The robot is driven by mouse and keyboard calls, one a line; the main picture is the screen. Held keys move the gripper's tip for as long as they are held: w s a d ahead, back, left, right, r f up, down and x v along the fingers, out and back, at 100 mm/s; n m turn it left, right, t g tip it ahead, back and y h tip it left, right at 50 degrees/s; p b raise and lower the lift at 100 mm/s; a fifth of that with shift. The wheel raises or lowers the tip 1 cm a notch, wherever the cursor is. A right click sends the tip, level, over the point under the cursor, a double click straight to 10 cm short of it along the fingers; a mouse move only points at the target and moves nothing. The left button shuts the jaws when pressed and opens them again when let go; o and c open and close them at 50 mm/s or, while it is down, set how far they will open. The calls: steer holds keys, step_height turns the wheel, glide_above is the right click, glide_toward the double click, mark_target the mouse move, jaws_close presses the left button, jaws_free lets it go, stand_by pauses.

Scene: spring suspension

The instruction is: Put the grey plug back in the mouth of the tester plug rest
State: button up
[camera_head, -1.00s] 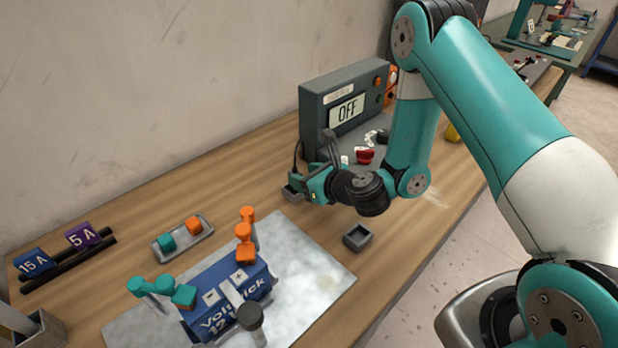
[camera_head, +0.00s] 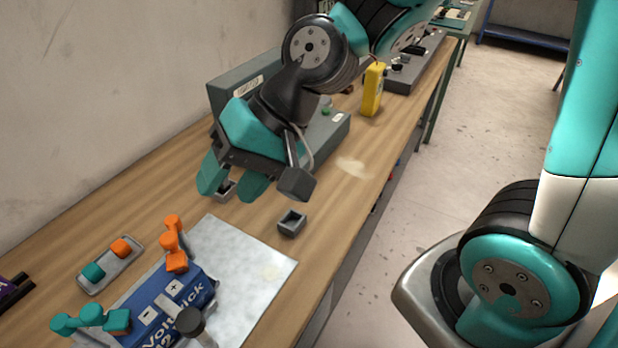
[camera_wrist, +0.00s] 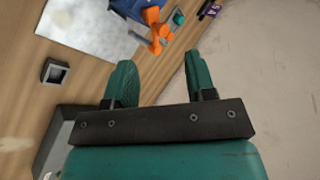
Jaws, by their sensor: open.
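My gripper (camera_head: 233,187) is open, with two teal fingers apart. It is near the front of the tester; the wrist view also shows the open gripper (camera_wrist: 160,80), with nothing seen held between the fingertips. A second grey open-topped box (camera_head: 292,223) sits apart on the bench, nearer the front edge, and shows in the wrist view (camera_wrist: 55,72).
The grey tester (camera_head: 333,127) stands behind my arm, partly covered. A yellow meter (camera_head: 373,90) stands to its right. A metal plate (camera_head: 245,250) bears a blue battery (camera_head: 160,308) with orange and teal terminal pieces. A small tray (camera_head: 110,268) holds orange and teal caps.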

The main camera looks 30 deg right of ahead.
steer(key=s+d+r+n+g+h, duration=0.1)
steer(key=s+d+r+n+h, duration=0.2)
steer(key=s+d+n, duration=0.3)
steer(key=shift+s+d+n+h, duration=0.25)
steer(key=shift+s+n+h, duration=0.35)
steer(key=shift+s, duration=0.45)
steer(key=shift+r, duration=0.1)
